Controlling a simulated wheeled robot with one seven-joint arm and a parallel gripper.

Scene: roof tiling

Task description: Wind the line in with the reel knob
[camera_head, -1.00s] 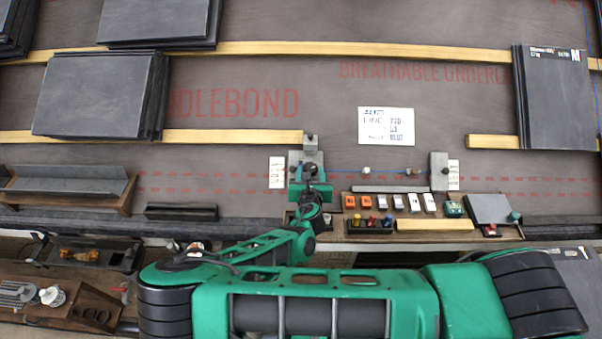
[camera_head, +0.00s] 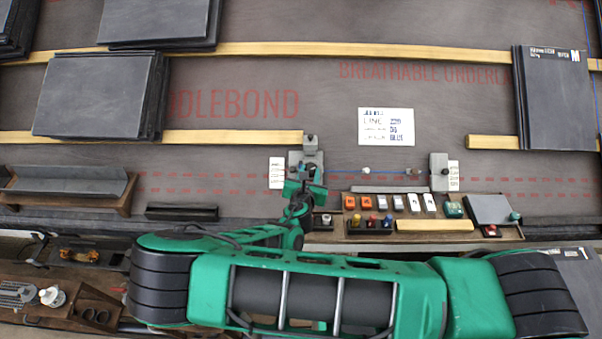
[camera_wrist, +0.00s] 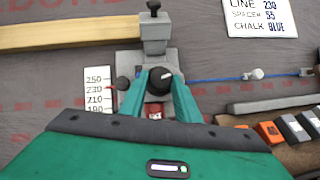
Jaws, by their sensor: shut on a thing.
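My gripper (camera_wrist: 158,92) is shut on the knob, one green finger on each side, in the wrist view. In the head view my gripper (camera_head: 306,180) covers most of the knob. A blue line (camera_wrist: 215,79) runs right from the block, with a white bead (camera_wrist: 254,74) on it. It reaches toward a second grey block (camera_head: 439,172) in the head view. A scale card (camera_wrist: 98,92) with numbers stands left of the reel block.
A white note (camera_head: 386,127) lies above the line. A wooden tray (camera_head: 325,236) with orange and grey blocks and coloured pegs (camera_head: 372,221) sits to the right below. Slate stacks (camera_head: 100,95) lie at left and right.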

